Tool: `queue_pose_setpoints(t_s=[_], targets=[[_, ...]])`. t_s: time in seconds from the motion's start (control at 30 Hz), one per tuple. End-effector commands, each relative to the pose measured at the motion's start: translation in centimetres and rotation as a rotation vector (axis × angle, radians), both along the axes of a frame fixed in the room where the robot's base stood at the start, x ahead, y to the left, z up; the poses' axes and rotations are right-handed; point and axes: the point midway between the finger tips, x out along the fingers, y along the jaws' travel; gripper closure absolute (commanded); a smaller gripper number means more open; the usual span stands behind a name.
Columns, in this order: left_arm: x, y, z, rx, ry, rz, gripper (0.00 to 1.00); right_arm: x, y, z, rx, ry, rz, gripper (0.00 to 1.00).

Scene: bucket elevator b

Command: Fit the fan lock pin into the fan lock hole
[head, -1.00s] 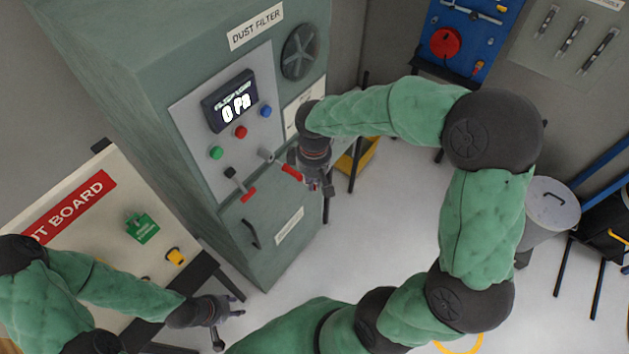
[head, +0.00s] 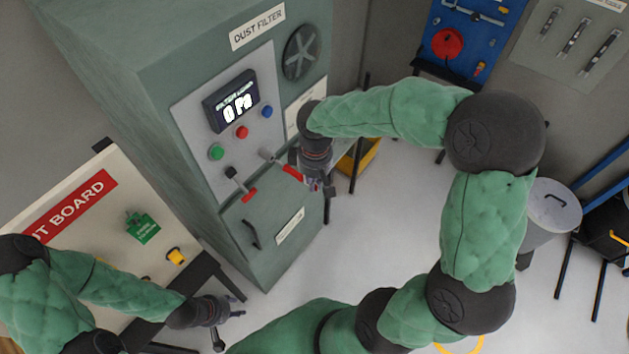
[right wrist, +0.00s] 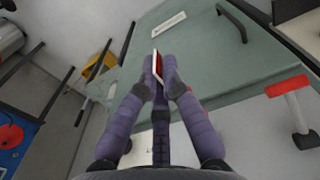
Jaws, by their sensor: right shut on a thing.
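My right gripper (head: 326,187) is in front of the right edge of the green dust filter cabinet (head: 285,262). In the right wrist view its fingers (right wrist: 158,72) are shut on a small flat red-and-white piece (right wrist: 156,66), probably the fan lock pin; the fingers hide most of it. The piece is held clear of the cabinet door, as far as I can see. I cannot make out the fan lock hole. A round dark fan (head: 301,52) is on the cabinet, up from my right gripper. My left gripper (head: 229,328) is open and empty at the lower left.
A door handle (head: 250,234) is below. A yellow bin (head: 358,158) is behind the gripper. A board (head: 110,225) stands left.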

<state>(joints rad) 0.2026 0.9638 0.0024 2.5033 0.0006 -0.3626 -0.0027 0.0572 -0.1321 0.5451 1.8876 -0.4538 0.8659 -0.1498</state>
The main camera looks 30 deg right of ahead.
Motion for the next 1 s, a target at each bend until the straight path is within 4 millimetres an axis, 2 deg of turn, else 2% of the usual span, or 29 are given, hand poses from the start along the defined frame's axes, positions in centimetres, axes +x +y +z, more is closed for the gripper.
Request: queue_pose_setpoints(t_s=[0.5, 1.0], targets=[[0.0, 0.0, -0.06, 0.0, 0.0, 0.0, 0.6, 0.04, 0.01, 0.02, 0.0, 0.0, 0.0, 1.0], [0.0, 0.0, -0.03, 0.0, 0.0, 0.0, 0.6, 1.01, 0.39, 0.04, 0.0, -0.001, 0.0, 1.0]])
